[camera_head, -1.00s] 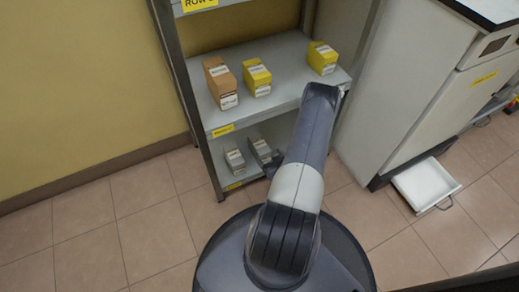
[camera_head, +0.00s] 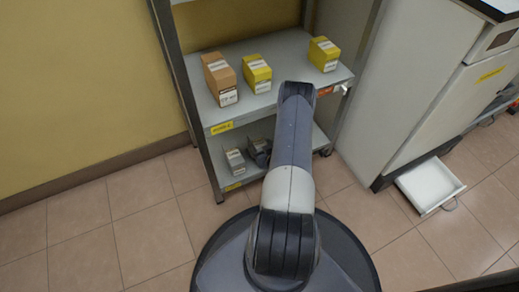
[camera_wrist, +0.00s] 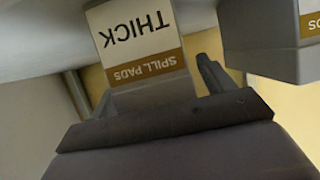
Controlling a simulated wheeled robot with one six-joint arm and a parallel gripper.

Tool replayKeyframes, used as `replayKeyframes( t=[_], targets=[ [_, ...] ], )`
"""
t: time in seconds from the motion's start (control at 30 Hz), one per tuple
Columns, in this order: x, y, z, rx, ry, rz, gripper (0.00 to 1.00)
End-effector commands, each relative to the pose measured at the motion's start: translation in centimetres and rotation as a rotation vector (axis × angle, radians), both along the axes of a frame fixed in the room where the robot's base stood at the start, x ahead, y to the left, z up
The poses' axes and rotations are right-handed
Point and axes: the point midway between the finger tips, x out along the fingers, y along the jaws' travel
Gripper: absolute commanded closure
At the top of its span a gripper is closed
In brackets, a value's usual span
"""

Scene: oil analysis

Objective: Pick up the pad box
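Two small grey-white pad boxes stand side by side on the lower shelf in the head view: a left box (camera_head: 235,160) and a right box (camera_head: 259,143), partly hidden by my arm and gripper. My gripper (camera_head: 264,158) is at the front of the right box. In the wrist view, a box labelled "SPILL PADS THICK" (camera_wrist: 140,40) appears upside down between the two fingers of my gripper (camera_wrist: 154,76). The fingers are apart, one to each side of its near end, with a gap visible at the right finger. A second pad box (camera_wrist: 270,35) is at the upper right.
The upper shelf (camera_head: 270,112) above holds an orange-brown box (camera_head: 219,78) and two yellow boxes, one (camera_head: 257,73) in the middle and one (camera_head: 324,54) at right. Shelf posts flank the opening. A white cabinet with an open low drawer (camera_head: 428,184) stands right. Floor at left is clear.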

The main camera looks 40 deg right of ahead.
Motion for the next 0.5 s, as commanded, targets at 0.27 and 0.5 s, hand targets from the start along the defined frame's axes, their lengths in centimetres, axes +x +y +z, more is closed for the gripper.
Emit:
replayKeyframes(
  t=[0.27,0.5],
  targets=[
    [-0.05,0.02,-0.01,0.0,0.001,0.0,0.46],
    [-0.06,0.04,-0.03,0.001,0.001,0.001,0.66]
  ],
)
